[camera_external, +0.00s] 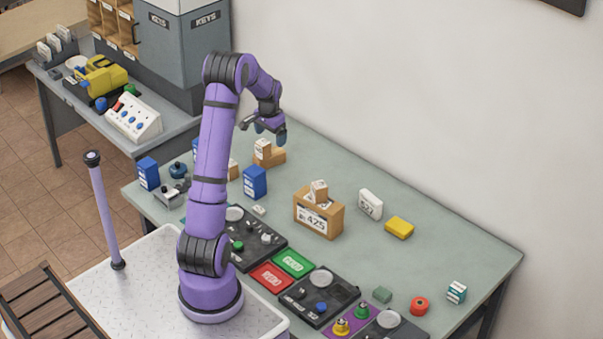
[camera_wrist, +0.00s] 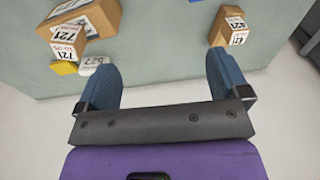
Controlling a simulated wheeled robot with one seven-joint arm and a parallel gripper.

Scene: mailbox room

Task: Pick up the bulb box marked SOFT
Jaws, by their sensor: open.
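My gripper (camera_external: 264,127) is open and empty, raised above the back of the green-grey table in the external view. Its two blue fingers stand wide apart in the wrist view (camera_wrist: 160,64), with nothing between them. No SOFT marking can be read in either view. A small white and teal box (camera_external: 456,292) stands at the table's right end, far from my gripper. Two blue boxes with white labels stand further left, one at the left edge (camera_external: 148,174) and one near the middle (camera_external: 254,182). I cannot tell which is the SOFT box.
A brown parcel (camera_external: 318,217) marked 425 carries a smaller carton. A white box (camera_external: 370,204) and yellow block (camera_external: 399,228) stand right of it. Small cartons (camera_external: 269,154) sit below my gripper. Dark trays (camera_external: 318,298) line the front edge. A wall bounds the back.

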